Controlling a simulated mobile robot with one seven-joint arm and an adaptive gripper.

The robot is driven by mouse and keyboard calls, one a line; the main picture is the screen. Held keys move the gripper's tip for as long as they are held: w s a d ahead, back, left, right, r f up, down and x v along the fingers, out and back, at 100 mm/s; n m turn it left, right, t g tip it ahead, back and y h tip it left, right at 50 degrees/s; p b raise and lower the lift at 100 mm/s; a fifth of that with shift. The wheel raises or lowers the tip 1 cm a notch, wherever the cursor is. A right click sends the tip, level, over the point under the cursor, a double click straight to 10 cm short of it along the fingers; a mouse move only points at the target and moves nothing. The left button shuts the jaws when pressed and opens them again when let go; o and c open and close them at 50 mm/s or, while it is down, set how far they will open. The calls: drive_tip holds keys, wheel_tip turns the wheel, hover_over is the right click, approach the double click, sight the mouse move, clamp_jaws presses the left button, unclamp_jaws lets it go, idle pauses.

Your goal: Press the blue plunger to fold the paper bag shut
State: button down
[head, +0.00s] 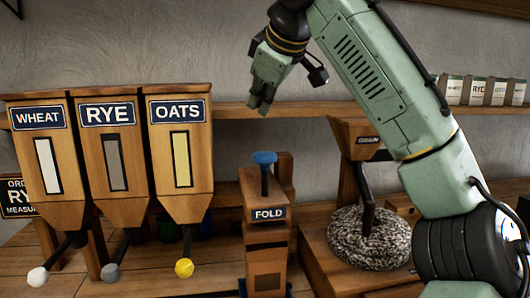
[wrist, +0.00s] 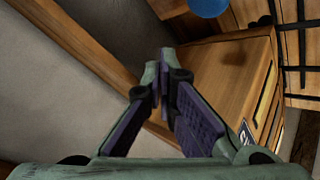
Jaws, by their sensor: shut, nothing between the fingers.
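The blue plunger (head: 265,158) stands upright on top of the wooden fold station (head: 266,213), which has a FOLD label. A round blue shape at the top edge of the wrist view (wrist: 208,6) looks like the plunger's head. My gripper (head: 262,108) is shut and empty, pointing down, above the plunger and apart from it. In the wrist view its fingertips (wrist: 161,62) meet. I cannot make out a paper bag for certain in either view.
Wheat, rye (head: 111,145) and oats (head: 181,150) dispensers stand on the left. A millstone (head: 368,238) is on the right. A wall shelf (head: 300,108) runs behind my gripper, with small labelled packs (head: 475,90) at the far right.

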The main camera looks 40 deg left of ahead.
hover_over(262, 154)
wheel_tip(262, 154, down, 4)
drive_tip(key=shift+w+a+f+b, duration=0.1)
drive_tip(key=shift+f+b, duration=0.05)
drive_tip(key=shift+b, duration=0.25)
drive_tip(key=shift+f+b, duration=0.5)
drive_tip(key=shift+f, duration=0.25)
drive_tip(key=shift+f, duration=0.1)
idle(0.5)
drive_tip(key=shift+f, duration=0.35)
drive_tip(key=shift+f+b, duration=1.3)
drive_tip(key=shift+f, duration=0.8)
idle(1.6)
drive_tip(key=shift+r, duration=0.1)
drive_tip(key=shift+r+p, duration=2.25)
drive_tip(key=shift+r, duration=0.2)
